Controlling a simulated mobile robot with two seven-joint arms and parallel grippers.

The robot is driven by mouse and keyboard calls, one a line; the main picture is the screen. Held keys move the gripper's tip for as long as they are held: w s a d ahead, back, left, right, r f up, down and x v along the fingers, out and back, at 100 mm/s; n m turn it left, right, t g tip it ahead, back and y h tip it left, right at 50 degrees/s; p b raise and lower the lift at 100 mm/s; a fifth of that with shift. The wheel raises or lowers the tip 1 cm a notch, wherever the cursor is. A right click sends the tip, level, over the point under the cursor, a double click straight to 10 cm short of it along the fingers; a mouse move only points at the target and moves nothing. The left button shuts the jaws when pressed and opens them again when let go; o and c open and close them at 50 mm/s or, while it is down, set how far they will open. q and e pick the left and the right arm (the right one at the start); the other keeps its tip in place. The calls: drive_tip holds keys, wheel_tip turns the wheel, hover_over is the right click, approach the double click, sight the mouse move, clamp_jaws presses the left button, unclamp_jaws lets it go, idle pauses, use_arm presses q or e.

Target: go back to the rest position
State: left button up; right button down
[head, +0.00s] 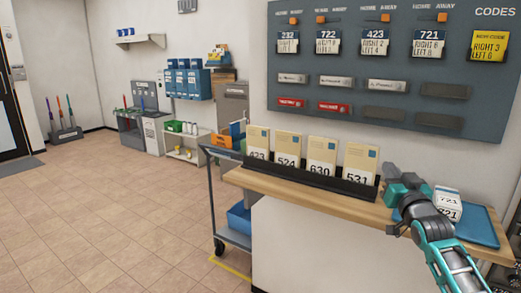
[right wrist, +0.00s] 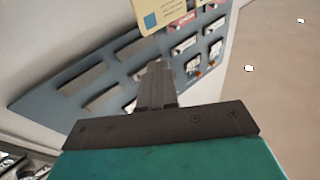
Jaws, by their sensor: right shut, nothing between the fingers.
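My right gripper (head: 391,172) is over the right part of the wooden counter (head: 300,192), between the card marked 531 (head: 360,162) and the blue tray (head: 480,228). In the right wrist view its fingers (right wrist: 157,75) are together with nothing between them. My teal and grey right arm comes in from the lower right and hides part of the tray. My left gripper is not in the head view.
A black rack (head: 310,176) holds several numbered cards on the counter. A card marked 721 (head: 447,210) is on the tray. The grey codes board (head: 400,60) hangs behind. The tiled floor (head: 110,210) is clear.

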drive_tip(key=s+a+f+n+g, duration=0.25)
drive_tip(key=s+f, duration=0.25)
drive_tip(key=f, duration=0.6)
drive_tip(key=s+a+f+n+g, duration=0.25)
drive_tip(key=s+f, duration=0.35)
drive_tip(key=f, duration=0.4)
drive_tip(key=s+a+f+g, duration=0.1)
drive_tip(key=s+a+f, duration=0.2)
drive_tip(key=s, duration=0.5)
drive_tip(key=s+a+f+m+g+y, duration=0.1)
drive_tip(key=s+a+f, duration=0.3)
drive_tip(key=s, duration=0.5)
drive_tip(key=s+a+f+g+y, duration=0.1)
drive_tip(key=s+a+f+g, duration=0.1)
drive_tip(key=s+f, duration=0.4)
drive_tip(key=s+a, duration=0.1)
drive_tip(key=s, duration=0.2)
drive_tip(key=shift+a+m+g, duration=0.15)
drive_tip(key=shift+m+g, duration=0.15)
drive_tip(key=shift+m, duration=0.1)
drive_tip(key=shift+s, duration=0.1)
